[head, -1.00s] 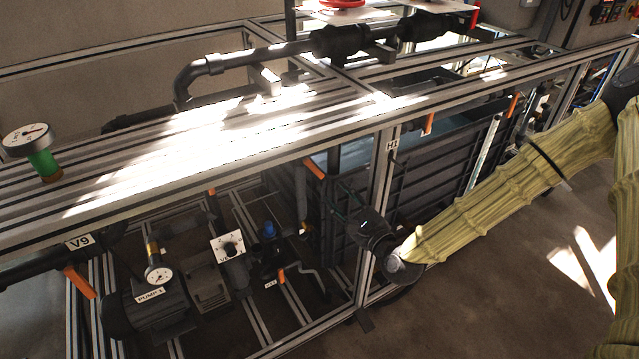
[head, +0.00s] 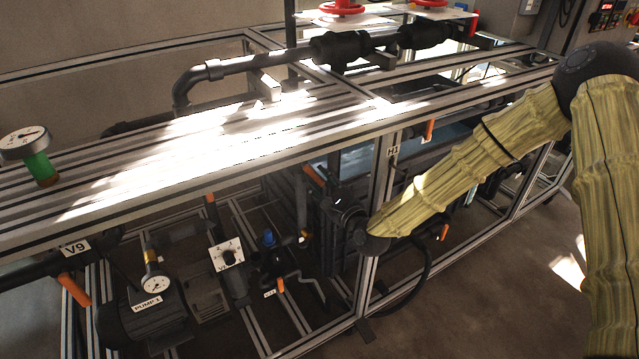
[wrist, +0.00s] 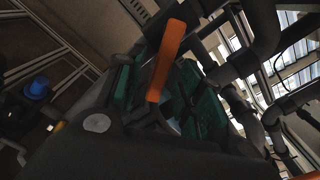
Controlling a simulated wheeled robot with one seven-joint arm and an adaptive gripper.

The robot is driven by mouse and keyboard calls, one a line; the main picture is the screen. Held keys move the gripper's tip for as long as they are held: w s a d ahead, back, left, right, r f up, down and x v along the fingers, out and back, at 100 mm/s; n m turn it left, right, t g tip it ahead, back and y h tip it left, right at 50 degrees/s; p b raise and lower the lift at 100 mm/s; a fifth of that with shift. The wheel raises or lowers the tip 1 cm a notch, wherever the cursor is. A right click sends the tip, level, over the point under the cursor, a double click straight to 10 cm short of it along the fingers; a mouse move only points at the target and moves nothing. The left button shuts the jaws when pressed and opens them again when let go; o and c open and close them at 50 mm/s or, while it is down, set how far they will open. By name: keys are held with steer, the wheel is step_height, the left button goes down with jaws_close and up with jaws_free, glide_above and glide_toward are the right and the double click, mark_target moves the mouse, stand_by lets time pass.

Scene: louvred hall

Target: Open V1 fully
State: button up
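No V1 label can be read in either view. An orange lever handle (head: 314,176) sticks up behind the front rail, left of the post marked H1. My gripper (head: 342,208) is low beside that post, just right of and below this handle, partly hidden by the frame. In the wrist view an orange lever (wrist: 166,58) stands upright in the middle, between the teal-edged fingers of my gripper (wrist: 160,88). The fingers look spread, with no clear contact on the lever. The valve body under the lever is hidden by my gripper.
Aluminium rails and the post (head: 381,185) stand close around my gripper. A pump (head: 148,305), a dial plate (head: 227,255) and a blue-capped fitting (head: 269,238) lie to the left. Another orange lever (head: 73,288) hangs below the V9 label (head: 76,249). Open floor lies at right.

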steer(key=shift+w, duration=0.1)
steer(key=shift+c, duration=0.5)
jaws_close()
steer(key=shift+a+f+m, duration=0.1)
steer(key=shift+m, duration=0.2)
steer(key=shift+a+f+m, duration=0.1)
steer(key=shift+f+m, duration=0.05)
steer(key=shift+m, duration=0.35)
steer(key=shift+s+a+f+m+b, duration=0.1)
steer(key=shift+s+a+m+b, duration=0.15)
steer(key=shift+m+b, duration=0.45)
steer(key=shift+s+a+f+m+b, duration=0.15)
steer(key=shift+a+m+b, duration=0.2)
steer(key=shift+m, duration=0.6)
steer(key=shift+s+a+r+m+b, duration=0.1)
steer(key=shift+s+a+m+b, duration=0.15)
steer(key=shift+m+b, duration=0.45)
steer(key=shift+m, duration=0.25)
steer(key=shift+o, duration=0.5)
jaws_free()
steer(key=shift+a, duration=0.1)
